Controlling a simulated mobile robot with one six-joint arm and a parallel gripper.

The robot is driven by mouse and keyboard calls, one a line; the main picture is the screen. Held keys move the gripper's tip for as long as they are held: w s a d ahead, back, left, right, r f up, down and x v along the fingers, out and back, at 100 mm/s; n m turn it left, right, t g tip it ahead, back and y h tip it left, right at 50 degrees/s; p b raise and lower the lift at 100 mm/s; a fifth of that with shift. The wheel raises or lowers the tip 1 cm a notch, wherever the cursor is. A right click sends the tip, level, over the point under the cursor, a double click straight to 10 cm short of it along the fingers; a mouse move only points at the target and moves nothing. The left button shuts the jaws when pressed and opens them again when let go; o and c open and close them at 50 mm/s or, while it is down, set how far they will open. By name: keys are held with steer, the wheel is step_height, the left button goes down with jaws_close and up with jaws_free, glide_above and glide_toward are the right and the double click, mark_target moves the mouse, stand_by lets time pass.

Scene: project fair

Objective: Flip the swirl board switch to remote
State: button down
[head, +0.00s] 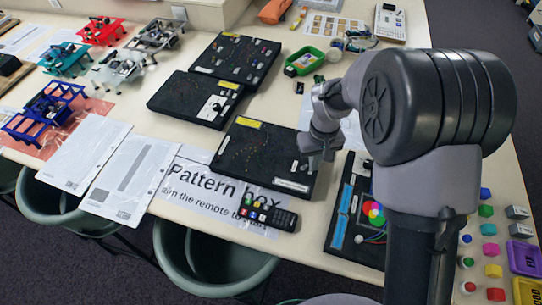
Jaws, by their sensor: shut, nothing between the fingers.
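Several black boards lie on the table, and their labels are too small to read, so I cannot tell for sure which is the swirl board. The front black board (238,160) has a faint curve of coloured dots, a yellow label and a white label. My gripper (311,165) is shut and empty, pointing down at this board's right edge. I cannot tell whether it touches the board. A small switch is not clearly visible there; the gripper may hide it. Another black board (180,97) with a white dial plate lies behind it, and a larger one (232,58) farther back.
A board with coloured discs (376,212) lies right of the gripper, partly behind my arm. A remote (268,213) lies on the "Pattern box" sheet (205,190) in front. A green tray (304,61) stands behind. Coloured blocks (490,249) are at right.

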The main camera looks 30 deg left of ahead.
steer(key=shift+f+b, duration=0.55)
steer(key=shift+f, duration=0.3)
steer(key=shift+s+a, duration=0.15)
steer(key=shift+a, duration=0.55)
steer(key=shift+r, duration=0.15)
steer(key=r+p, duration=0.1)
steer(key=r, duration=0.1)
steer(key=r+p, duration=0.4)
steer(key=shift+d+r, duration=0.35)
steer(key=shift+r, duration=0.05)
steer(key=shift+r, duration=0.1)
